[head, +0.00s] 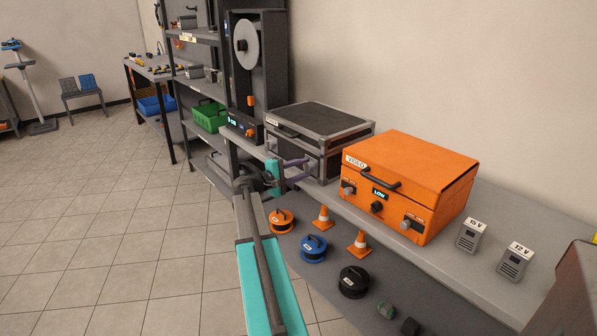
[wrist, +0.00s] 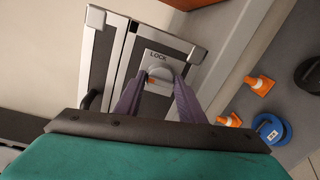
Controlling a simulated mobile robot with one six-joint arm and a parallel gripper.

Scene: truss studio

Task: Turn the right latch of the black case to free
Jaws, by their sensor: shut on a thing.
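The black case (head: 318,119) with metal edges stands on the shelf, left of the orange case. In the wrist view the case (wrist: 118,50) fills the upper left, with its handle (wrist: 92,100) at left. The right latch (wrist: 159,73) is a round grey knob on a light plate marked LOCK, with a small orange mark beside it. My gripper (wrist: 157,84) has its two purple-grey fingers on either side of the knob, shut on it. In the head view my gripper (head: 306,167) reaches the case's front; the fingers largely hide the latch there.
The orange VIDEO case (head: 410,180) stands close to the right, with two grey 12V-type packs (head: 470,235) beyond it. A tall reel unit (head: 255,75) stands to the left. Cones (head: 323,217) and cable reels (head: 313,249) lie below the shelf. Tiled floor at left is open.

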